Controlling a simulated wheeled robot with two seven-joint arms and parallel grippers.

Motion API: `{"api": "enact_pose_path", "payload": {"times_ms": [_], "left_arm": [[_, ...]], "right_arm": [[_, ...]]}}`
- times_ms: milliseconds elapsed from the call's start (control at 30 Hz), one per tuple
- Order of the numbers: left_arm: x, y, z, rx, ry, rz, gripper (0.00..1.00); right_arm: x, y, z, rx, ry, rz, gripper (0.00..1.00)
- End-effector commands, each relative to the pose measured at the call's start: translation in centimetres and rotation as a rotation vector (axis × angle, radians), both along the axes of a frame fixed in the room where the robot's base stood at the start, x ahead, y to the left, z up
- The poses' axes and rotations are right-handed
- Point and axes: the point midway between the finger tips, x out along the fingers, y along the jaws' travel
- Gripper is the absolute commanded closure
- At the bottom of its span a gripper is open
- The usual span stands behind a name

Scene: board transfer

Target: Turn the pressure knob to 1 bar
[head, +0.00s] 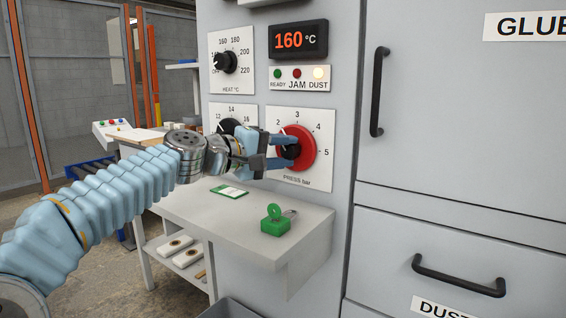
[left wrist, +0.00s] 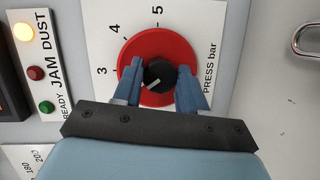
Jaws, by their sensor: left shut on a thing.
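The pressure knob is black on a red disc (head: 308,139), on a white plate marked PRESS bar on the cabinet front. Figures 2 to 5 show in the head view; a 1 is not visible, and my gripper covers the dial's left side. My left gripper (head: 289,151) is shut on the black knob, one finger on each side. In the left wrist view the black knob (left wrist: 160,72) sits between the fingertips (left wrist: 160,80). Its white pointer line slants to the lower left there, roughly to the side where 2 lies. My right gripper is not in view.
A heat knob (head: 225,62) and a 160 °C display (head: 299,40) sit above. Another dial (head: 230,126) is partly behind my wrist. Cabinet handles (head: 378,92) project at the right.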

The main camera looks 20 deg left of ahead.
Motion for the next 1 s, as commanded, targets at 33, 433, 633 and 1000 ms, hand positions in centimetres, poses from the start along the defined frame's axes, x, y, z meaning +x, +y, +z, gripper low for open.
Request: {"api": "enact_pose_path", "payload": {"times_ms": [33,433,633,1000], "left_arm": [[0.0,0.1,-0.6,-0.039,0.017,0.001,0.89],[0.1,0.1,-0.7,-0.397,0.147,0.001,0.89],[0.1,0.1,-0.8,-0.569,0.21,0.001,0.89],[0.1,0.1,-0.7,-0.806,0.298,0.001,0.89]], "right_arm": [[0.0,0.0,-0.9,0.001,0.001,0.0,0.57],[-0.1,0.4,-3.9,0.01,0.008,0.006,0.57],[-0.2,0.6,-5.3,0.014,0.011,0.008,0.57],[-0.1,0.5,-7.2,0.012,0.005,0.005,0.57]]}}
